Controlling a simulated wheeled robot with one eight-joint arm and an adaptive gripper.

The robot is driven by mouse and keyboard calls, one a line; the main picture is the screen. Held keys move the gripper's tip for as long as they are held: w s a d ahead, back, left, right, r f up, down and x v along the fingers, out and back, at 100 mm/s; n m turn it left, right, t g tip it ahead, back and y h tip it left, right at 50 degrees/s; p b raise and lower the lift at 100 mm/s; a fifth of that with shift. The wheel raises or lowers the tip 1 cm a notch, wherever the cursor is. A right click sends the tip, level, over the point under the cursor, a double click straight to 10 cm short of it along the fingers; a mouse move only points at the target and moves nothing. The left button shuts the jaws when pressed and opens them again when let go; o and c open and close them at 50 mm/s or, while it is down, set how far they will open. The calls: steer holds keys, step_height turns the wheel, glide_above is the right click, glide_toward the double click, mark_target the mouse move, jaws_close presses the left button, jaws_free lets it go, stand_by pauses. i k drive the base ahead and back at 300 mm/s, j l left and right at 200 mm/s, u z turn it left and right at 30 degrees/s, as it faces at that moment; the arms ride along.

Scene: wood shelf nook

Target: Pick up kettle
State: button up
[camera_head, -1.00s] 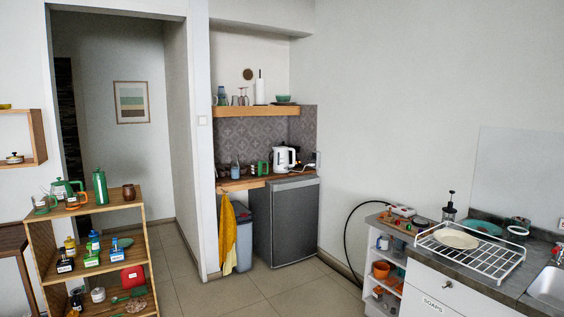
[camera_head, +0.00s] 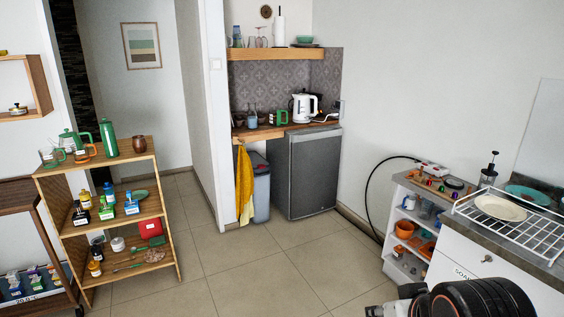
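A white electric kettle (camera_head: 305,107) stands upright on the wooden counter in the nook, at the back of the room, beside a green mug (camera_head: 281,117). A green teapot-like vessel (camera_head: 70,141) stands on top of the wooden shelf unit at the left. Part of my arm shows at the bottom right edge, far in front of the white kettle. My gripper's fingers do not show.
A grey fridge (camera_head: 309,172) stands under the counter, with a bin (camera_head: 261,190) and yellow cloth (camera_head: 244,186) beside it. The wooden shelf unit (camera_head: 165,205) is at left; a white drawer unit with a dish rack (camera_head: 530,235) is at right. Open tiled floor (camera_head: 250,270) lies between.

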mark_target(301, 108)
steer(key=i, duration=1.95)
steer(key=i+u, duration=0.1)
steer(key=i, duration=0.9)
steer(key=i+l, duration=0.15)
steer(key=i, duration=0.85)
steer(key=i+l, duration=0.1)
steer(key=i, duration=0.9)
steer(key=j+u, duration=0.05)
